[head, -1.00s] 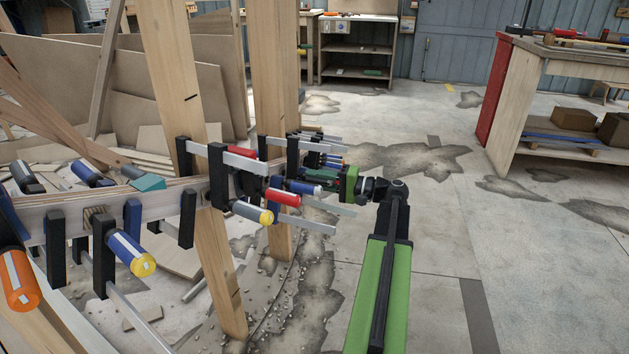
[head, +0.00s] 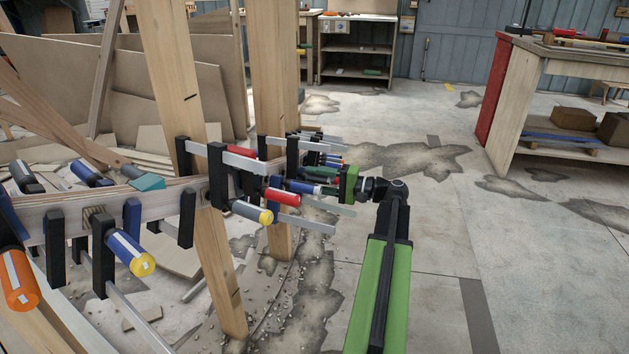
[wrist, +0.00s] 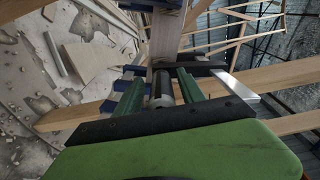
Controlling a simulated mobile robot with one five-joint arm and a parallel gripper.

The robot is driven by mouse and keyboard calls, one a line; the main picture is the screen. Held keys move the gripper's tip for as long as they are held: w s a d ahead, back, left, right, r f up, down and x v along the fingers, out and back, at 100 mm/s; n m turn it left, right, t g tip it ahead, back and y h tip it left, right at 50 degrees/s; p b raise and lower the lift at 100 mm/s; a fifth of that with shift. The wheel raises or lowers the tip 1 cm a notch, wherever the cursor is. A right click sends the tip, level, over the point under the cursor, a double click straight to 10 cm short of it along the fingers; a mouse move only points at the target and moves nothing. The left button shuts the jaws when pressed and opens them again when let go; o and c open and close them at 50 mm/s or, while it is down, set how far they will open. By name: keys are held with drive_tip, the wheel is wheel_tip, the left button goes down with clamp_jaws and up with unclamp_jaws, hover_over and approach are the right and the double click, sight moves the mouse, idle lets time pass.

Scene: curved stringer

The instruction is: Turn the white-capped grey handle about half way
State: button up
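My gripper (head: 322,184) reaches leftward to the row of clamps in the head view. In the wrist view its two green fingers (wrist: 160,80) stand on either side of a grey handle (wrist: 162,91). Gaps show between the handle and the fingers, so the gripper looks open around it. The handle's end faces the wrist camera; its white cap is not clear at this size. In the head view I cannot pick this handle out among the clamps and fingers.
A red handle (head: 283,197) and a yellow-capped grey handle (head: 250,211) are close to my gripper's left. A wooden post (head: 273,100) stands behind them. A blue yellow-capped handle (head: 131,252) is nearer. The floor on the right is clear up to the workbench (head: 520,110).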

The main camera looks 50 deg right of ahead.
drive_tip(key=shift+s+d, duration=0.15)
drive_tip(key=shift+d, duration=0.05)
drive_tip(key=v, duration=1.7)
